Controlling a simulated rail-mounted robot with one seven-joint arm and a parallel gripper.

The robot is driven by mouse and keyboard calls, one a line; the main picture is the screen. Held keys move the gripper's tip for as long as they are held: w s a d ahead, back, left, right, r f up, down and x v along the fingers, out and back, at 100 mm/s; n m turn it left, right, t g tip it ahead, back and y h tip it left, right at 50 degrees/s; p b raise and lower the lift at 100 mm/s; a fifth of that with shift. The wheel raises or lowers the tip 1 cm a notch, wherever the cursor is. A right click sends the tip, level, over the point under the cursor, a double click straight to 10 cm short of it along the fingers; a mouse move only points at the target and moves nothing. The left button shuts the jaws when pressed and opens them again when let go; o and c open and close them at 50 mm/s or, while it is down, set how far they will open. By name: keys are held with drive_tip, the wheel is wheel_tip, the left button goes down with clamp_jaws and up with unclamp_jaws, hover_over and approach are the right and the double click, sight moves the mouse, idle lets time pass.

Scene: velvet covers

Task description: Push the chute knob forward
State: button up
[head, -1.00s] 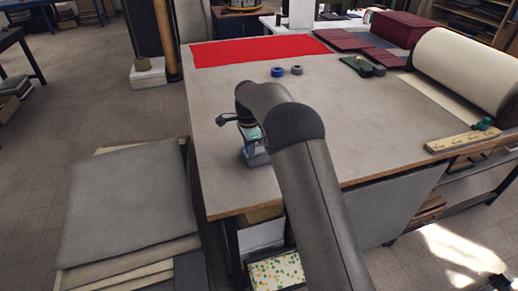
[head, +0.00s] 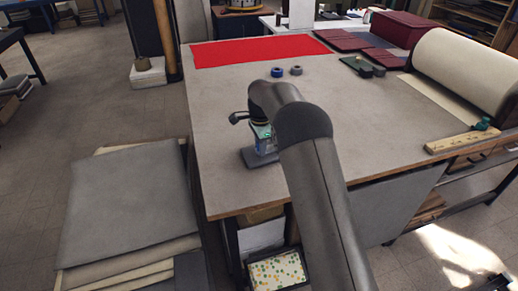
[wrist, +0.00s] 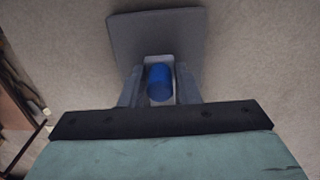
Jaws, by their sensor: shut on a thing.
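In the wrist view a blue cylindrical knob (wrist: 160,82) sits between the two grey fingers of my gripper (wrist: 160,90), which is shut on it. A flat dark grey plate (wrist: 155,30) lies just beyond the knob, over the pale table surface. In the head view my gripper (head: 264,148) is low over the left front part of the table, largely hidden by my arm. The grey plate (head: 252,159) shows there beside it. The knob is hidden in the head view. I cannot tell a separate chute body from the plate.
The worktable (head: 225,110) is clear around the gripper. Red cloth (head: 260,49), two small rolls (head: 278,72), dark blocks (head: 362,67) and maroon covers (head: 402,28) lie farther back. A large cream roll (head: 465,70) and wooden ruler (head: 462,141) are at right.

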sight(269, 148)
drive_tip(key=shift+w+d+p, duration=0.15)
drive_tip(key=shift+w+d, duration=0.2)
drive_tip(key=shift+d, duration=0.5)
drive_tip(key=shift+w+d+p, duration=0.15)
drive_tip(key=shift+w+d, duration=0.15)
drive_tip(key=shift+d, duration=0.5)
drive_tip(key=o, duration=1.5)
drive_tip(key=shift+r, duration=0.1)
wheel_tip(269, 148, up, 6)
drive_tip(key=p, duration=0.4)
drive_tip(key=shift+r, duration=0.2)
drive_tip(key=shift+r+p, duration=0.2)
drive_tip(key=shift+p, duration=0.1)
